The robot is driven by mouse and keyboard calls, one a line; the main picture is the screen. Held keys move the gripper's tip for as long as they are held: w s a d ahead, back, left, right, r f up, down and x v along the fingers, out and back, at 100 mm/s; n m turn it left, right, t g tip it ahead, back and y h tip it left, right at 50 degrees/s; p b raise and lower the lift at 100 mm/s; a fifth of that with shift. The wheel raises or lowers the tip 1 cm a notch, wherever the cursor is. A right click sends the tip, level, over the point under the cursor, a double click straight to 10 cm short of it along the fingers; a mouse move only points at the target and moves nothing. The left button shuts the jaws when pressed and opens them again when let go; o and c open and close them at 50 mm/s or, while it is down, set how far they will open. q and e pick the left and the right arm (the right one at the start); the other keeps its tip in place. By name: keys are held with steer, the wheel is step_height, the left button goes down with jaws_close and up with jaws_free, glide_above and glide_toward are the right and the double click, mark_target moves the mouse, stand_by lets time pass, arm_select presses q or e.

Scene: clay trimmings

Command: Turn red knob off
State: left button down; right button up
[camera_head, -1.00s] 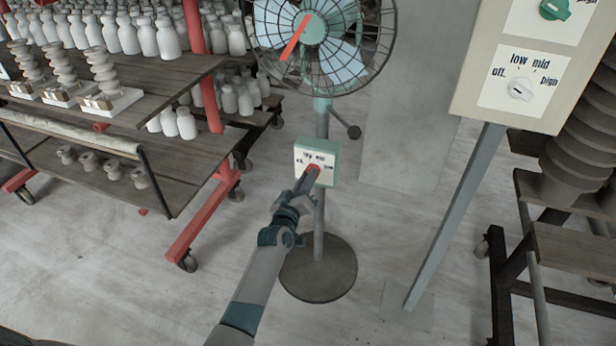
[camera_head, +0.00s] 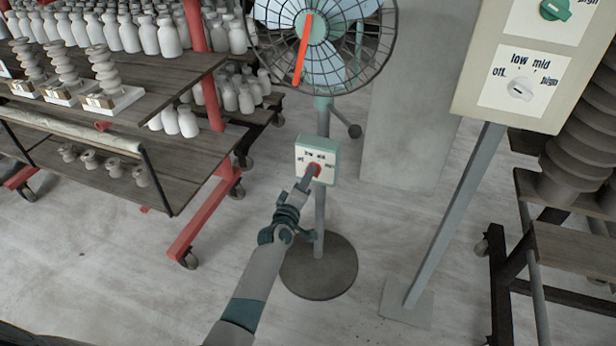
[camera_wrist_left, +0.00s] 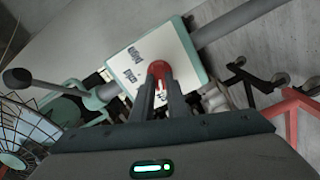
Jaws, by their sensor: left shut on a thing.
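The red knob (camera_head: 314,170) sits on the white front of a small control box (camera_head: 330,150) on the fan's stand, with printed words around it. My left gripper (camera_head: 309,178) reaches up from below and is shut on the red knob. In the left wrist view the red knob (camera_wrist_left: 160,70) shows between the fingertips (camera_wrist_left: 160,85), against the white panel. The fingers hide part of the knob and some of the print, so the knob's exact setting is hard to read. My right gripper is not in view.
The fan (camera_head: 325,40) stands above the box on a round base (camera_head: 318,267). A larger panel on a post has a white knob (camera_head: 521,90) and a green knob (camera_head: 554,9). Shelves with white bottles (camera_head: 168,38) stand left. Grey floor is clear around the base.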

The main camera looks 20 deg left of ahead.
arm_select(q)
steer(key=shift+f, duration=0.1)
steer(key=c, duration=1.7)
jaws_free()
steer(key=shift+c, duration=0.2)
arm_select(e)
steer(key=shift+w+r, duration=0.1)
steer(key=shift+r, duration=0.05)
arm_select(q)
steer(key=shift+s, duration=0.15)
